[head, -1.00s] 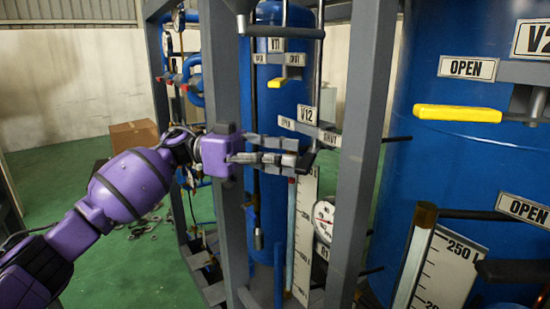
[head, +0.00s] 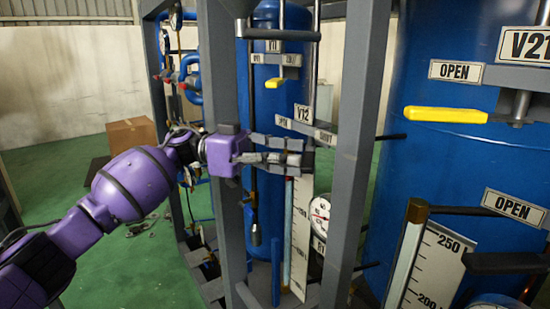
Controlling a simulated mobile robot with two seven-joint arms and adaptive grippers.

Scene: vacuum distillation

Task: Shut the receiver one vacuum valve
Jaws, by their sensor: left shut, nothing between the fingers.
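My left gripper (head: 303,153) reaches in from the left on its purple arm, past a grey post. It is shut, with its fingertips just below the V12 label (head: 303,112) on the narrow blue receiver (head: 265,125). A plate reading OPEN (head: 284,122) is left of V12 and a SHUT plate (head: 325,137) is right of it. The V12 handle is not clear behind the fingers. Above, a V11 label (head: 273,46) has a small yellow handle (head: 275,83) under it. Which label is the vacuum valve cannot be told. My right gripper is not in view.
Grey frame posts stand left (head: 222,90) and right (head: 355,130) of the receiver. A round gauge (head: 319,212) sits below the fingers. A large blue tank (head: 430,160) with a yellow V21 handle (head: 445,115) fills the right. A cardboard box (head: 131,132) is on the floor.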

